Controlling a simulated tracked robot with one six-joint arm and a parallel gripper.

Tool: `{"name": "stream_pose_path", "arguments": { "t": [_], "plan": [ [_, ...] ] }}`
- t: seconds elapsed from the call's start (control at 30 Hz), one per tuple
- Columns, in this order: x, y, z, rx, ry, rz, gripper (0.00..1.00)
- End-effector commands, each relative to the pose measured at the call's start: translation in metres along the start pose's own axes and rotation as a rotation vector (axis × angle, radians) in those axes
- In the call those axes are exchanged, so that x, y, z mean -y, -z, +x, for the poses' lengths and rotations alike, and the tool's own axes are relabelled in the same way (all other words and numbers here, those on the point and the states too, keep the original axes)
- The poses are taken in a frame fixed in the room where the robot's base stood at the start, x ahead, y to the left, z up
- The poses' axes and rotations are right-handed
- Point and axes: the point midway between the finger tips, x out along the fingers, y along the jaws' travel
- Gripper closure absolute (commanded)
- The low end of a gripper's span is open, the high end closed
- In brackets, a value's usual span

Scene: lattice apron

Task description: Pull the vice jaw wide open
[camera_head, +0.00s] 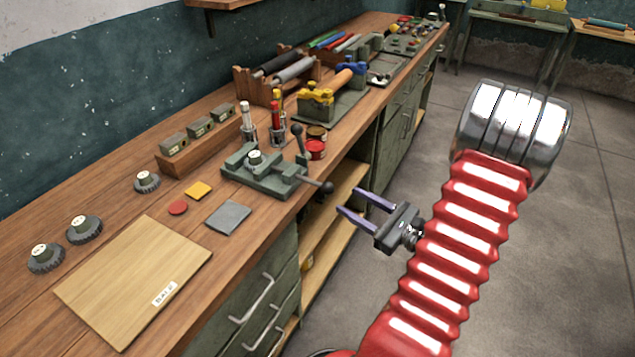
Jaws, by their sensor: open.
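The green vice (262,183) sits on the wooden bench near its front edge. A dark upright lever with a round knob (297,132) rises at its right side. A handle with a dark knob (326,187) reaches out over the bench edge. A round part with a pale top (254,157) shows at the vice's middle. How wide the jaw stands is too small to tell. My gripper (352,203), with two purple fingers, is open and empty. It is in the air off the bench front, right of and slightly below the knobbed handle, apparently apart from it.
A wooden board (130,270), a grey square plate (228,216), a red disc (178,207) and a yellow piece (198,190) lie left of the vice. Red tins (316,149) and tool holders stand behind it. The floor (560,270) at right is clear.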

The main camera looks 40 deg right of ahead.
Motion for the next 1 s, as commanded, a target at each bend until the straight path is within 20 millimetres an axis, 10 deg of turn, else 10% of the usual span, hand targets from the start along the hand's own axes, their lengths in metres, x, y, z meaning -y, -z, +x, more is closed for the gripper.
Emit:
{"name": "stream_pose_path", "arguments": {
  "t": [1.0],
  "plan": [
    [-0.001, 0.000, 0.118, -0.001, -0.002, -0.001, 0.54]
  ]
}}
